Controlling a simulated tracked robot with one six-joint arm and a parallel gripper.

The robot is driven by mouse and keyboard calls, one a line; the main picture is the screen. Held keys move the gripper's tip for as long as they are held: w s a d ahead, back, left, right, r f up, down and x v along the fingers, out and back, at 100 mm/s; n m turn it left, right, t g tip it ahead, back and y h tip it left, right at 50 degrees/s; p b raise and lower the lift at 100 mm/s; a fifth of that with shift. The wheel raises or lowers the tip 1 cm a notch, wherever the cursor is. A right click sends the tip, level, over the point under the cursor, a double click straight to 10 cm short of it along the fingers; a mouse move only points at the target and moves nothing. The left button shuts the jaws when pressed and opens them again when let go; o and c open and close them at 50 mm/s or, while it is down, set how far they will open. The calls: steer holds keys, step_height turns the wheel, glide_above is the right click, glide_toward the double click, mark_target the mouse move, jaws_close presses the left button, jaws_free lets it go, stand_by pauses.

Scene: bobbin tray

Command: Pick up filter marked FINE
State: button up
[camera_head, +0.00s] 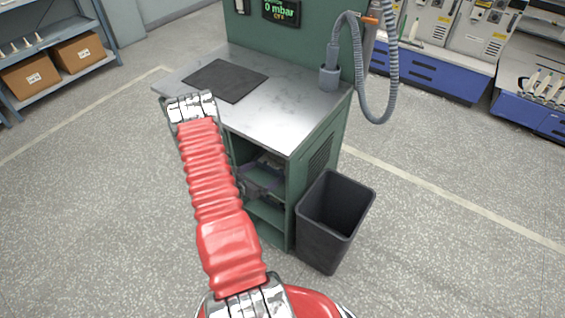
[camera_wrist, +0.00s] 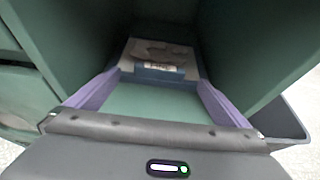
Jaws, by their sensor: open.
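A box-like filter (camera_wrist: 160,54) with a pale, greyish top, a blue front edge and a small white label lies inside a green shelf compartment in the wrist view. The label's small print seems to read FINE. My gripper (camera_wrist: 159,82) is open, with its two purple fingers reaching into the compartment. The fingertips are near the filter's left and right front corners; I cannot tell if they touch it. Nothing is held. In the head view my gripper is partly hidden inside the green cabinet (camera_head: 318,165), and the filter cannot be made out.
Green walls (camera_wrist: 245,45) rise close on both sides of my gripper. A dark bin (camera_head: 325,235) stands against the cabinet's right side. The cabinet's metal top carries a black mat (camera_head: 226,80) and a grey hose (camera_head: 390,85). Floor to the left is clear.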

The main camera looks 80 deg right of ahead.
mark_target(272, 167)
steer(key=shift+s+d+f, duration=0.15)
steer(key=shift+d, duration=0.2)
steer(key=shift+x, duration=2.6)
steer(key=c, duration=1.3)
steer(key=shift+o, duration=0.2)
